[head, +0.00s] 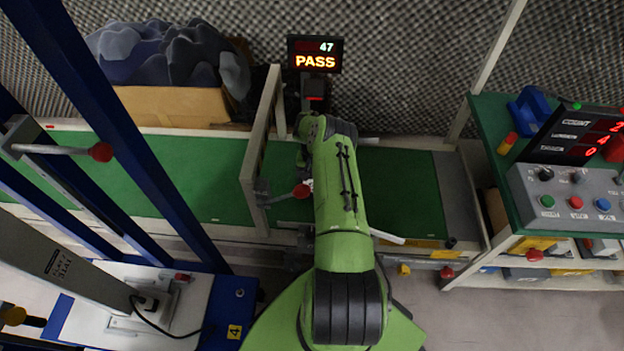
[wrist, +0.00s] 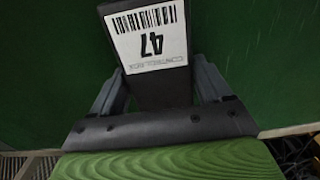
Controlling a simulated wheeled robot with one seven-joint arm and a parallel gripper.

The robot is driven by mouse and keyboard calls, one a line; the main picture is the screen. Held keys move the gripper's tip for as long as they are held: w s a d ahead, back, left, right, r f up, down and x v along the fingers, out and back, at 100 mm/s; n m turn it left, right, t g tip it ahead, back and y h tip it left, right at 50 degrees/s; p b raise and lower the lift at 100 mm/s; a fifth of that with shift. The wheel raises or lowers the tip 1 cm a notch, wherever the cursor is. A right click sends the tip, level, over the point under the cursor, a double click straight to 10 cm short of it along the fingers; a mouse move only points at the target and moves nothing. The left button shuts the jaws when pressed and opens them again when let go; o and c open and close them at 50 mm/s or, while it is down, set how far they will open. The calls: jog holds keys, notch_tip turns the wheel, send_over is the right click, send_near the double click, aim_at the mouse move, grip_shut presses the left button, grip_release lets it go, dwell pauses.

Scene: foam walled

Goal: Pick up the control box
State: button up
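The control box is a dark box (wrist: 158,94) in the wrist view, with a white label showing a barcode and "47". It lies between the two dark fingers of my gripper (wrist: 157,85), one along each side. The fingers look very close to its sides, but I cannot tell whether they press on it. Green surface shows around the box. In the head view my own green arm reaches over the green conveyor (head: 400,190) and hides the gripper and most or all of the box.
A lit display (head: 315,54) reads "47 PASS" behind the conveyor. A cardboard box (head: 175,106) of dark lumps stands at the back left. White frame posts (head: 262,150) and red-knobbed levers (head: 301,191) stand close to my arm. A button panel (head: 572,200) is at right.

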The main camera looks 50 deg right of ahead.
jog(key=c, duration=0.9)
notch_tip(320, 180, up, 10)
jog(key=p, duration=0.3)
jog(key=shift+p, duration=0.35)
